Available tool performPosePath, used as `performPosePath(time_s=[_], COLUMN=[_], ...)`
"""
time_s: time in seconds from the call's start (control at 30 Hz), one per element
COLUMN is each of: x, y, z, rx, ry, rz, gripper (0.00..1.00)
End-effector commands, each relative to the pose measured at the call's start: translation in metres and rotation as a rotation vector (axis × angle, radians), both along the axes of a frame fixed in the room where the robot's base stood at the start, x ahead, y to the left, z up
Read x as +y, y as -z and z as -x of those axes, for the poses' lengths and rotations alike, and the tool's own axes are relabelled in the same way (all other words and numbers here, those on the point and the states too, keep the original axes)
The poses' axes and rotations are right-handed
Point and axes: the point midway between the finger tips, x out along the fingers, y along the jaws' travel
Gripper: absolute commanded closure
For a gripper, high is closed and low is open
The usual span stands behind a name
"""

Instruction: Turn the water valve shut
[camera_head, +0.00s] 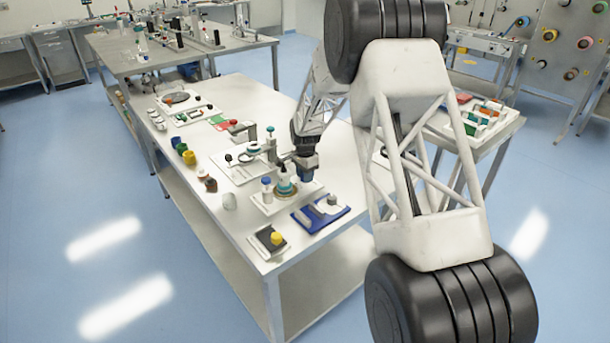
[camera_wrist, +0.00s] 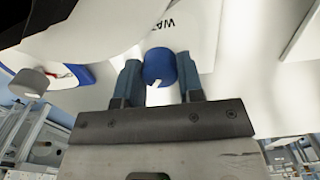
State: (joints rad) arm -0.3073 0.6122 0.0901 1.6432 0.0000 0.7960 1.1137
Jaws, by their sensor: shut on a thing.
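In the wrist view a round blue knob (camera_wrist: 159,64) sits between the two fingers of my gripper (camera_wrist: 160,72). A pale pointer mark shows on its near edge. The white panel behind it carries partly hidden dark lettering that begins "WA", so I take the knob as the water valve. In the head view my gripper (camera_head: 307,172) points down at the right side of the long white table (camera_head: 235,215), just right of a station with a teal ring (camera_head: 284,186). The knob is hidden there.
A blue tray (camera_head: 321,213) and a dark pad with a yellow knob (camera_head: 269,240) lie near the table's front end. Coloured jars (camera_head: 183,150) line its left edge. A side table (camera_head: 480,120) with small parts stands to the right. Bare tabletop shows along the left front.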

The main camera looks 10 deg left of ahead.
Motion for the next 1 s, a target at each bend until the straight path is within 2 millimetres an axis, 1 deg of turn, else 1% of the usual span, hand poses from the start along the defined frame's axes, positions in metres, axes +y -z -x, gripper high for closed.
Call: performPosePath(time_s=[0.17, 0.37, 1.0], x=[-0.0001, -0.0001, 0.0001], y=[-0.0002, -0.0012, -0.0008], z=[0.0001, -0.0002, -0.0004], rx=[0.0, -0.001, -0.001], ry=[-0.095, -0.253, -0.859], rz=[0.0, 0.0, 0.0], gripper=[0.89, 0.89, 0.89])
